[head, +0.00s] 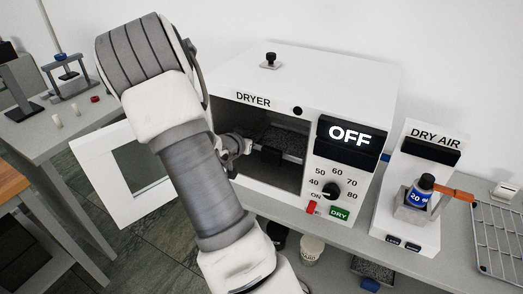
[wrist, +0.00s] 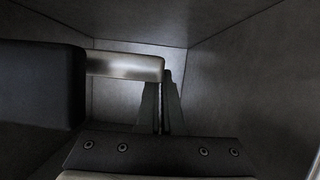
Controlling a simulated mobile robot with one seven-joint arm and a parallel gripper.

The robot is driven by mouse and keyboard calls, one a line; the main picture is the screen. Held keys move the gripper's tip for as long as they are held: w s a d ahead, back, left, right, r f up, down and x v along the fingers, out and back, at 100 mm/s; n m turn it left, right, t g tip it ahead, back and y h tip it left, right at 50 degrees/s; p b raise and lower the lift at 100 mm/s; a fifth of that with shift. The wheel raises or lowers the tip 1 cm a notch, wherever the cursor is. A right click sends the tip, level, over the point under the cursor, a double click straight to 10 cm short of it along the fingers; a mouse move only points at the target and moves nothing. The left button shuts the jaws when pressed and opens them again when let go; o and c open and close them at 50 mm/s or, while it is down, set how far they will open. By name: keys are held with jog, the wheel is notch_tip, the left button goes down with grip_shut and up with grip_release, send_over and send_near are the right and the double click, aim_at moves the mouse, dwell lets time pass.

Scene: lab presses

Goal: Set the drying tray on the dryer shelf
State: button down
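The white dryer (head: 310,72) stands on the bench with its door (head: 112,170) swung open to the left. My gripper reaches into its dark chamber; in the wrist view its fingers (wrist: 162,105) are close together, with only a thin light line between them. I see no tray clearly held in them. A speckled flat surface (head: 287,138) shows inside the chamber; I cannot tell whether it is the shelf or the drying tray. In the wrist view a black block (wrist: 40,85) with a pale metal bar (wrist: 125,66) lies close on the left. My arm hides part of the opening.
Right of the dryer stands the dry air unit (head: 408,185) with a blue-labelled bottle (head: 421,192). A wire rack (head: 497,240) lies at the far right. Another bench (head: 50,135) is at the left. Chamber walls (wrist: 235,75) surround my gripper closely.

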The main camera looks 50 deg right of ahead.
aim_at(256, 156)
jog(key=shift+f+b, duration=0.35)
jog(key=shift+f, duration=2.05)
jog(key=shift+f, duration=0.15)
jog(key=c, duration=1.1)
grip_release()
jog(key=p+v, duration=0.1)
jog(key=v, duration=1.1)
